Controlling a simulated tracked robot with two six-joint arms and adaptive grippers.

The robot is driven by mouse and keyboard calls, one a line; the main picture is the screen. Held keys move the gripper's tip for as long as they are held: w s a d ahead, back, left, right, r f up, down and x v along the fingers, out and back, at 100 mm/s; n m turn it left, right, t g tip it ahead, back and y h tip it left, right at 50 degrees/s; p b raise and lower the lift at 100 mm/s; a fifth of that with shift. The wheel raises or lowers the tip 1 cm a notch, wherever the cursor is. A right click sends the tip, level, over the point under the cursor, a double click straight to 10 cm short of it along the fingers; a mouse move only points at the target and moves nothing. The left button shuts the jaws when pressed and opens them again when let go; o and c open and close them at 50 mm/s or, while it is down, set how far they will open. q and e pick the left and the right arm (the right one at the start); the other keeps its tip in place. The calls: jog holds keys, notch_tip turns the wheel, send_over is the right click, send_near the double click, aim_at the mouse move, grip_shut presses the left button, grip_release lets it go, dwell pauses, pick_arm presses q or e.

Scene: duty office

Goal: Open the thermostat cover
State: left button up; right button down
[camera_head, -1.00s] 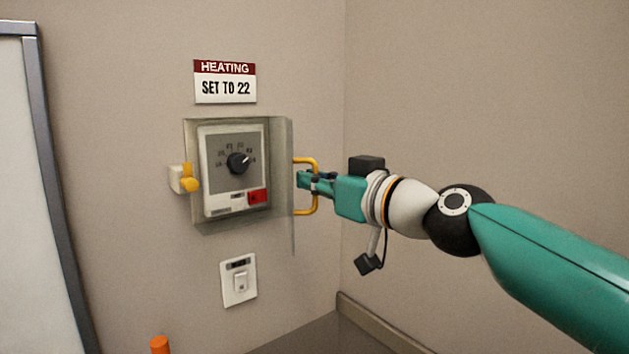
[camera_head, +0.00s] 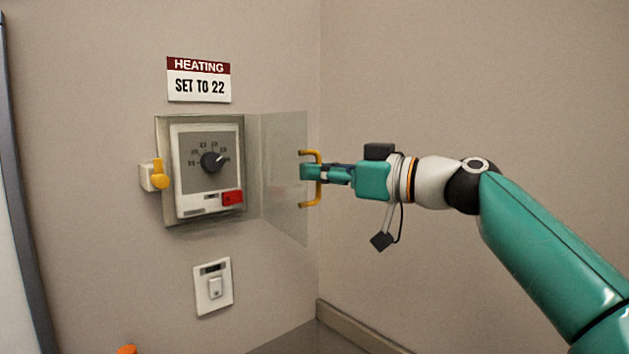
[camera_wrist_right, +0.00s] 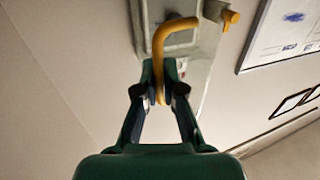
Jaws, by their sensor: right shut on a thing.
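The thermostat (camera_head: 208,170) is on the wall with a black dial and a red button, inside a grey frame. Its clear cover (camera_head: 282,175) stands swung out to the right on its right side, so the thermostat's front is uncovered. A yellow handle (camera_head: 317,194) is on the cover's outer edge. My right gripper (camera_head: 308,172) is shut on the handle; the right wrist view also shows the yellow handle (camera_wrist_right: 160,50) between the fingers (camera_wrist_right: 163,92). A yellow latch (camera_head: 159,174) sits left of the frame. My left gripper is not in view.
A sign reading "HEATING SET TO 22" (camera_head: 198,80) is above the thermostat. A light switch (camera_head: 213,286) is below it. The room corner is just right of the cover. An orange object (camera_head: 127,350) shows at the bottom edge.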

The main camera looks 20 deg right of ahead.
jog(key=w+d+p, duration=0.5)
jog(key=d, duration=0.1)
jog(key=shift+w, duration=0.35)
jog(key=shift+d, duration=0.1)
jog(key=c, duration=1.6)
grip_release()
jog(key=shift+o, duration=0.2)
jog(key=shift+s, duration=0.1)
jog(key=v, duration=0.7)
jog(key=shift+s, duration=0.25)
